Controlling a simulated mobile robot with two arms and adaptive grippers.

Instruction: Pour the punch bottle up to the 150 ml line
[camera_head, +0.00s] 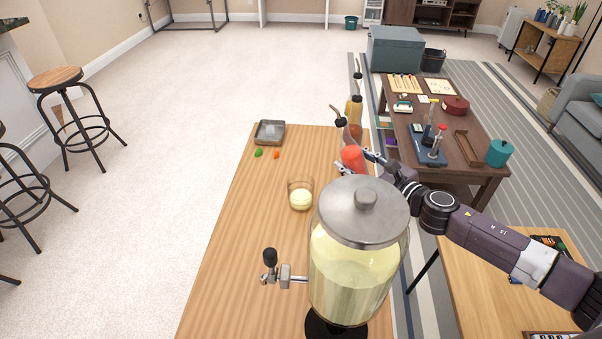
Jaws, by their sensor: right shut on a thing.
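The bottle with red punch (352,158) is on the wooden counter behind the dispenser, with a dark curved pourer on top. My right gripper (363,161) comes in from the right and is shut on this bottle. The bottle leans slightly left in the picture; whether its base touches the counter is hidden. A clear glass (300,196) stands left of and nearer than the bottle, apart from it, with pale yellow liquid in its lower part. No measuring line can be made out on it. My left gripper is not in view.
A large drink dispenser (352,270) with metal lid and tap stands in front, hiding part of the counter (235,255). Amber bottles with pourers (354,110) stand behind the red one.

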